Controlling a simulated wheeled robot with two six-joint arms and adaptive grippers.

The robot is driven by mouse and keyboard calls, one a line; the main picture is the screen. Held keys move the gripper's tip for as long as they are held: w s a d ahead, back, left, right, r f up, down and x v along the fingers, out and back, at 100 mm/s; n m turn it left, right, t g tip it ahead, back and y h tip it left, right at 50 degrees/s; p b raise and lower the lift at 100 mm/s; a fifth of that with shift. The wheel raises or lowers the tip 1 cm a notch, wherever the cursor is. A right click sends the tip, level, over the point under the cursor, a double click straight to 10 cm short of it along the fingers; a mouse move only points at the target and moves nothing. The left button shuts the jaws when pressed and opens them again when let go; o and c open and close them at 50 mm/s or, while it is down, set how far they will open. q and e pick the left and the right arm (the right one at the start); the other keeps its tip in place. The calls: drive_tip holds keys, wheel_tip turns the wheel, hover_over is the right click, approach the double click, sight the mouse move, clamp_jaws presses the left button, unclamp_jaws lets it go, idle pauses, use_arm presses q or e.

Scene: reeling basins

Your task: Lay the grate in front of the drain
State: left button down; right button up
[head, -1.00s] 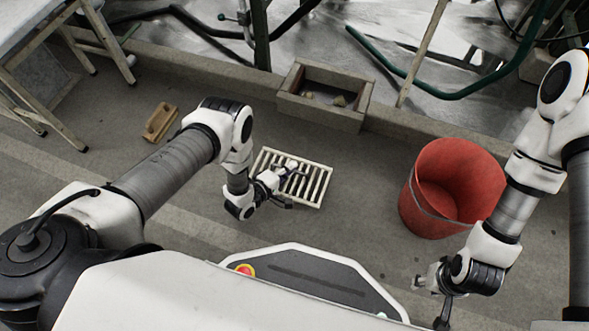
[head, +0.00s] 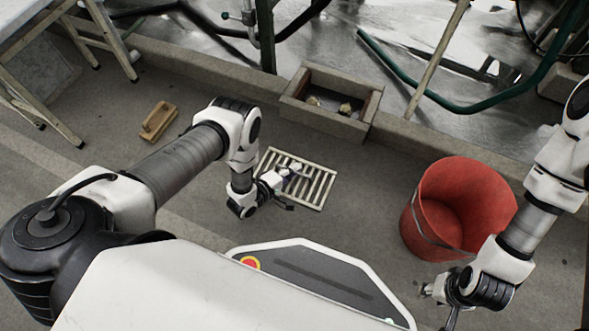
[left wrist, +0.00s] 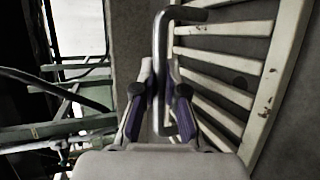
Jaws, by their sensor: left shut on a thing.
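The pale slatted grate (head: 328,191) is in the middle of the head view, in front of the drain, a concrete box (head: 368,118) with an open top. Whether the grate rests on the floor or hangs just above it, I cannot tell. My left gripper (head: 293,172) is over the grate's left part. In the left wrist view its fingers (left wrist: 160,95) are shut on the grate's metal bar handle (left wrist: 160,62), with slats (left wrist: 222,57) to the right. My right gripper (head: 436,297) is low at the right, away from the grate; its fingers are too small to read.
A red bucket (head: 428,215) stands right of the grate. A wooden block-like tool (head: 158,121) lies on the floor at the left, near a bench's legs (head: 62,122). A low kerb (head: 205,72) runs behind. Floor between grate and bucket is clear.

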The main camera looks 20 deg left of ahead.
use_arm(q)
drive_tip(key=c, duration=1.7)
unclamp_jaws()
drive_tip(key=shift+f, duration=0.15)
drive_tip(key=o, duration=0.5)
